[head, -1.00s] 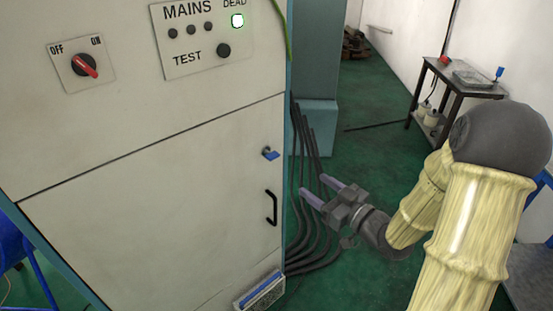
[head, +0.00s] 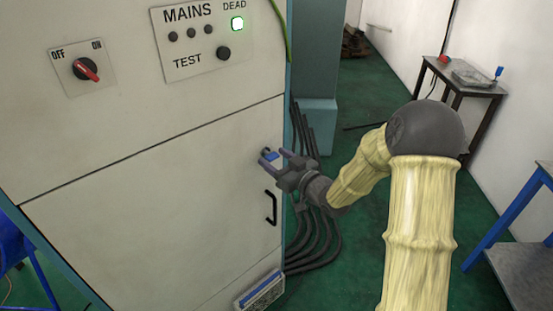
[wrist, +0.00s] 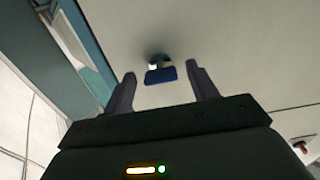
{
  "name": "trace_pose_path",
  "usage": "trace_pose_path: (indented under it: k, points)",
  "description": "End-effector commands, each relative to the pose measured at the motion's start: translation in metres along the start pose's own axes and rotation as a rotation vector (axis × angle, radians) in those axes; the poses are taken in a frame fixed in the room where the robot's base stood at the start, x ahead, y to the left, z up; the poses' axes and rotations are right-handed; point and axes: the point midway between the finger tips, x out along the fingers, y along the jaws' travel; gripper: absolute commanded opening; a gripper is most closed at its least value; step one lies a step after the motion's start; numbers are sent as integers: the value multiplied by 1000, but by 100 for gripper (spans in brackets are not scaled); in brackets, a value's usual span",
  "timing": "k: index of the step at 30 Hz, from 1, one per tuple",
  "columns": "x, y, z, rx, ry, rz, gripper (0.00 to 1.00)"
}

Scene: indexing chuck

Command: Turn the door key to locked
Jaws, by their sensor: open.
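In the wrist view the key (wrist: 161,75) shows a flat blue bow, broad side across the picture, beside a dark lock barrel. My gripper (head: 274,159) is open at the key, its fingers pointing at the door. In the wrist view my gripper (wrist: 160,90) has one finger on each side of the key, with gaps between. I cannot tell whether the key lies between the fingertips in depth.
Dark cables (head: 318,235) run down beside the cabinet. The panel above has a red OFF/ON switch (head: 86,69) and a lit DEAD lamp (head: 237,23). A blue-framed bench (head: 515,225) stands at the right.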

Motion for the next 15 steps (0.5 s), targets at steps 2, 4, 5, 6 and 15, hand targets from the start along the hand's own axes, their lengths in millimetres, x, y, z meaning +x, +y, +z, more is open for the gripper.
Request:
trace_pose_path:
  k: [2, 4, 5, 6, 15]
  points:
    - [2, 0, 0, 0, -1, 0, 58]
    - [2, 0, 0, 0, -1, 0, 58]
    - [2, 0, 0, 0, -1, 0, 58]
    - [2, 0, 0, 0, -1, 0, 58]
    - [1, 0, 0, 0, 0, 0, 14]
